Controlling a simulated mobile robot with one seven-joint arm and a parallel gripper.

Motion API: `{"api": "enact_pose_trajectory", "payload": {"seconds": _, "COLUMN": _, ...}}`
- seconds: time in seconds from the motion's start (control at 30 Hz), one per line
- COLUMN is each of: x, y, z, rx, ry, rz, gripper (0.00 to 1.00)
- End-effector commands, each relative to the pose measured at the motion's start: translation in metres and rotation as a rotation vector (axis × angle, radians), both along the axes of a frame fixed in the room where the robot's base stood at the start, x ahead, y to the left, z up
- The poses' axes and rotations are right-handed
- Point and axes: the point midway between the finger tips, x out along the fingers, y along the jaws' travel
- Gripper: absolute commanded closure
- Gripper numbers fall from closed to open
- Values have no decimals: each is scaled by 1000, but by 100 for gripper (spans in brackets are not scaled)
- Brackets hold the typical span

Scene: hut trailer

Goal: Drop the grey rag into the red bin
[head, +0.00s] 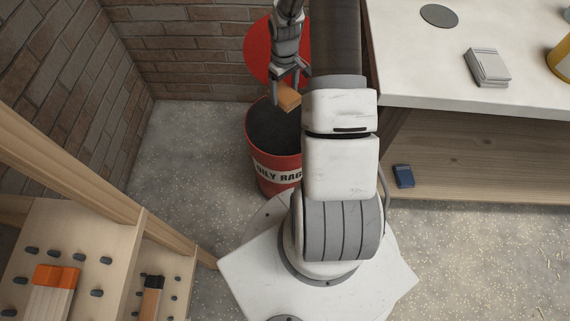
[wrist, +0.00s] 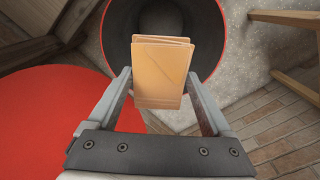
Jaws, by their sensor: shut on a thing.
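My gripper (head: 286,80) is shut on a folded tan-orange cloth (head: 288,97), not a grey one. In the wrist view the folded cloth (wrist: 160,75) sits between both fingers, over the dark bin opening. The red bin (head: 262,165) stands on the floor with lettering that begins "OILY RAG". Its round red lid (head: 262,50) is open behind it. The wrist view shows the bin's red rim (wrist: 222,50) and dark inside. A light grey folded item (head: 487,67), likely the grey rag, lies on the white worktop at the right.
The white worktop (head: 430,70) fills the upper right, with a grey disc (head: 439,15) and a yellow container (head: 562,60). A small blue item (head: 403,176) lies on the wooden shelf below. A wooden rack (head: 70,240) with brushes stands at lower left. Brick walls enclose the corner.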

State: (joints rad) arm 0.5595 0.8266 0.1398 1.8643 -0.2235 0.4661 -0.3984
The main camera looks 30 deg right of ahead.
Motion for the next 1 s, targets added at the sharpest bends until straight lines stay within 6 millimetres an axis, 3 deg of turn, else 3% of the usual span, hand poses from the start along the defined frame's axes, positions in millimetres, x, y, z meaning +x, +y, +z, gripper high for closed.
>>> {"api": "enact_pose_trajectory", "payload": {"seconds": 0.37, "x": -1, "y": -11, "z": -18, "rx": -2, "ry": 1, "rz": 6, "gripper": 61}}
{"api": "enact_pose_trajectory", "payload": {"seconds": 0.8, "x": -1, "y": -11, "z": -65, "rx": -3, "ry": 1, "rz": 5, "gripper": 61}}
{"api": "enact_pose_trajectory", "payload": {"seconds": 1.0, "x": -1, "y": -11, "z": -67, "rx": -3, "ry": 1, "rz": 5, "gripper": 61}}
